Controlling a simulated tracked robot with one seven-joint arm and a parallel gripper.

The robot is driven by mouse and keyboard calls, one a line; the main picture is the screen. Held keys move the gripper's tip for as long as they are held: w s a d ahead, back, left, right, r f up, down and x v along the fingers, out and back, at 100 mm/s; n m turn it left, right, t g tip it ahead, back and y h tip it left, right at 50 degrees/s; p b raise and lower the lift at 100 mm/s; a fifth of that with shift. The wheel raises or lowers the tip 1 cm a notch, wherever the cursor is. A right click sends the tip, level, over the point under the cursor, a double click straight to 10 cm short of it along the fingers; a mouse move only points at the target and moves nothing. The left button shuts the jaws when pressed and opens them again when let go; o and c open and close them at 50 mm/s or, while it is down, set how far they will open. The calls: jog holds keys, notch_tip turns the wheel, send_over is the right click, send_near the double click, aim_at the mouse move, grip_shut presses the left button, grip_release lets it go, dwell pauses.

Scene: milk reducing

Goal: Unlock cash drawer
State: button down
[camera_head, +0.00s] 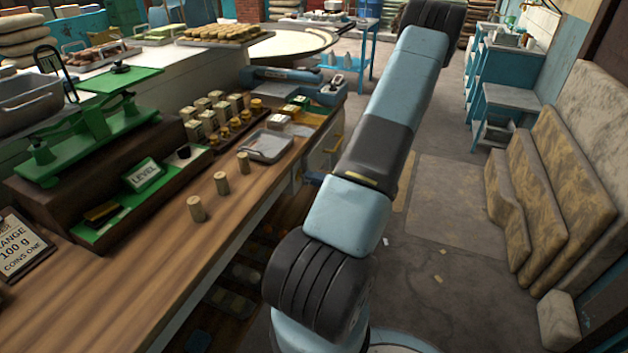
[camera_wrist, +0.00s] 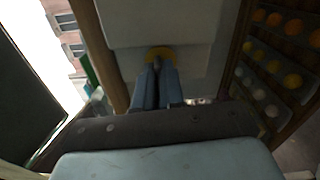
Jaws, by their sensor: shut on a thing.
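In the wrist view my gripper (camera_wrist: 157,75) is shut on a small dull metal piece, which looks like a key (camera_wrist: 156,62). Its far end meets a round yellow lock plate (camera_wrist: 159,51) on a pale grey front (camera_wrist: 160,22), which looks like the cash drawer. I cannot tell how deep the key sits or how it is turned. In the head view my arm reaches away along the counter's right side, and its links hide the gripper tips and the lock.
The wooden counter (camera_head: 135,285) carries a green scale (camera_head: 95,130), several small weights and a metal tray (camera_head: 269,145). The floor (camera_head: 450,200) right of my arm is mostly clear; slabs (camera_head: 545,190) lean at far right.

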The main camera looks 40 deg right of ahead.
jog(key=shift+d+m, duration=0.15)
jog(key=shift+m, duration=0.45)
jog(key=shift+f, duration=0.1)
jog(key=c, duration=1.5)
grip_release()
jog(key=shift+s, duration=0.1)
jog(key=v, duration=1.3)
jog(key=shift+s, duration=0.25)
